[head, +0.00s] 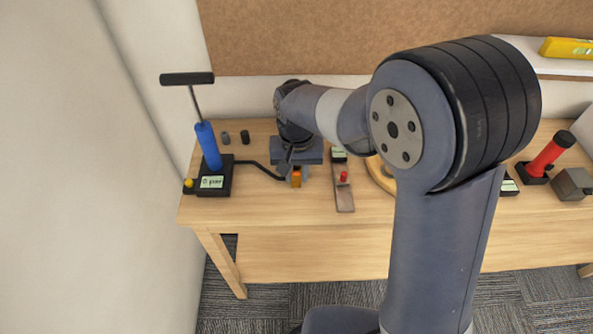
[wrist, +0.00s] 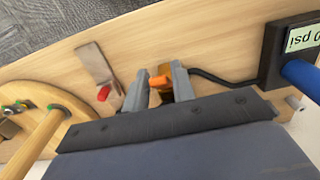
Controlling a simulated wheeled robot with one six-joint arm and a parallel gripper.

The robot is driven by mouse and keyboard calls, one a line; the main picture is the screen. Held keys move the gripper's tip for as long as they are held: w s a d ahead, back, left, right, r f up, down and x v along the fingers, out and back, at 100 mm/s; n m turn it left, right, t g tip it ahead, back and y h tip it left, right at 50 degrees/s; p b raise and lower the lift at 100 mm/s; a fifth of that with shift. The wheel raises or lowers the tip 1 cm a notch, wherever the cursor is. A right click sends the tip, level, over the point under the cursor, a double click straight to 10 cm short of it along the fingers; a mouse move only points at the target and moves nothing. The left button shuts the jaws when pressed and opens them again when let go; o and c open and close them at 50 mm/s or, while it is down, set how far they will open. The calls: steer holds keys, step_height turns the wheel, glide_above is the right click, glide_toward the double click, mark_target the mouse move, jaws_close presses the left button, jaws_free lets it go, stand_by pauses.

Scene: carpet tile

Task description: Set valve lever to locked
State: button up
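The valve is mostly hidden under my gripper at the end of the black hose. Its orange lever (head: 296,180) shows below the wrist in the head view. In the wrist view the orange lever (wrist: 159,82) lies in the gap between the fingers, in front of a brownish valve body (wrist: 166,71). My gripper (wrist: 162,78) has its two grey fingers apart, one on each side of the lever. In the head view my gripper (head: 296,172) points down over the table. I cannot tell whether either finger touches the lever, nor see any lock marking.
A blue hand pump (head: 208,146) with a gauge stands left of the valve, joined by the hose. A plate with a red knob (head: 344,177) lies close on the right. A round wooden piece (wrist: 39,128) and a red-handled tool (head: 548,155) are further right.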

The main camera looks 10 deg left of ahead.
jaws_close()
